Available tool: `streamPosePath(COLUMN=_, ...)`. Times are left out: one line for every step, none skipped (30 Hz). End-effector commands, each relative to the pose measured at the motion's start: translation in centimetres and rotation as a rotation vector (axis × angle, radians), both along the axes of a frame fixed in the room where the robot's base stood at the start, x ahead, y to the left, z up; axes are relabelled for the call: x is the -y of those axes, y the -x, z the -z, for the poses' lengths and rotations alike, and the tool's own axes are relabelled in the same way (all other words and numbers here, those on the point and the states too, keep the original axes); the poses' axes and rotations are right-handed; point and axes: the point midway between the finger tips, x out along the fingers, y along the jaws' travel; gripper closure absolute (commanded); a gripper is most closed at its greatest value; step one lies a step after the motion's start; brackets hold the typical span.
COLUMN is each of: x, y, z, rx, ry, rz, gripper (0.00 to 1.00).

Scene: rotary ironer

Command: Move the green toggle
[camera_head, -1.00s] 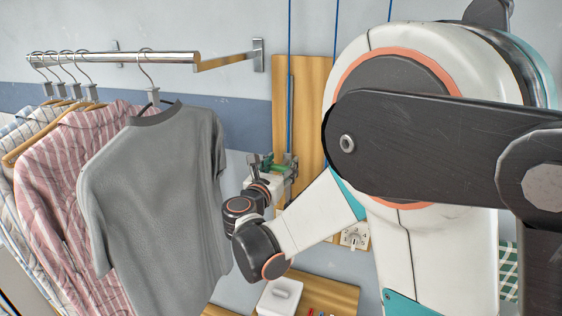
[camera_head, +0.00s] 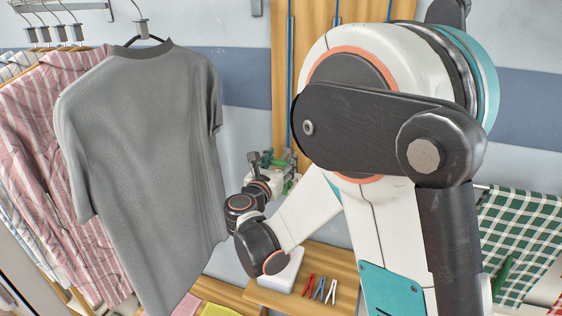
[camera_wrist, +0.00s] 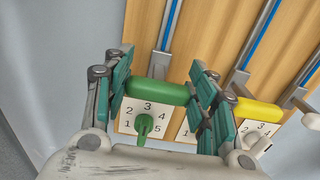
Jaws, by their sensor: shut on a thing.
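A green bar-shaped handle (camera_wrist: 160,91), which I take as the green toggle, lies crosswise between the two teal fingers of my gripper (camera_wrist: 160,84) in the wrist view. The fingers are shut on it, one at each end. It sits at the foot of a metal rail with a blue line on a wooden board. Below it, a dial marked 1 to 5 has a green pointer (camera_wrist: 144,126), apart from the fingers. In the head view my gripper (camera_head: 280,166) is small in front of the board, and my arm hides part of that area.
A yellow handle (camera_wrist: 257,107) on another rail is close right of my fingers. In the head view a grey shirt (camera_head: 145,160) hangs left of my gripper. A white box (camera_head: 276,276) and several small coloured clips (camera_head: 319,288) lie on a wooden shelf below.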

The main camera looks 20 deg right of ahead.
Motion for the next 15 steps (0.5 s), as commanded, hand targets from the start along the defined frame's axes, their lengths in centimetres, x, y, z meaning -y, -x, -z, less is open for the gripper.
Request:
streamPosePath(x=0.02, y=0.19, z=0.4, rx=-0.004, ry=-0.009, rz=0.001, gripper=0.91)
streamPosePath(x=0.03, y=0.19, z=0.4, rx=-0.004, ry=-0.009, rz=0.001, gripper=0.91)
streamPosePath(x=0.03, y=0.21, z=0.42, rx=-0.004, ry=-0.009, rz=0.002, gripper=0.91)
streamPosePath(x=0.03, y=0.21, z=0.42, rx=-0.004, ry=-0.009, rz=0.002, gripper=0.91)
streamPosePath(x=0.04, y=0.21, z=0.43, rx=-0.004, ry=-0.009, rz=0.002, gripper=0.91)
streamPosePath(x=0.04, y=0.21, z=0.44, rx=-0.004, ry=-0.009, rz=0.002, gripper=0.91)
streamPosePath(x=0.05, y=0.23, z=0.44, rx=-0.004, ry=-0.009, rz=0.002, gripper=0.46)
streamPosePath(x=0.05, y=0.23, z=0.45, rx=-0.004, ry=-0.009, rz=0.002, gripper=0.39)
streamPosePath(x=0.05, y=0.22, z=0.44, rx=-0.004, ry=-0.009, rz=0.002, gripper=0.3)
streamPosePath(x=0.05, y=0.21, z=0.41, rx=-0.003, ry=-0.008, rz=0.002, gripper=0.27)
streamPosePath(x=0.05, y=0.19, z=0.39, rx=-0.003, ry=-0.007, rz=0.002, gripper=0.27)
streamPosePath(x=0.04, y=0.17, z=0.36, rx=-0.003, ry=-0.007, rz=0.002, gripper=0.27)
streamPosePath(x=0.04, y=0.16, z=0.35, rx=-0.003, ry=-0.007, rz=0.002, gripper=0.27)
streamPosePath(x=0.03, y=0.16, z=0.33, rx=-0.003, ry=-0.007, rz=0.002, gripper=0.27)
streamPosePath(x=0.04, y=0.15, z=0.31, rx=-0.003, ry=-0.006, rz=0.001, gripper=0.27)
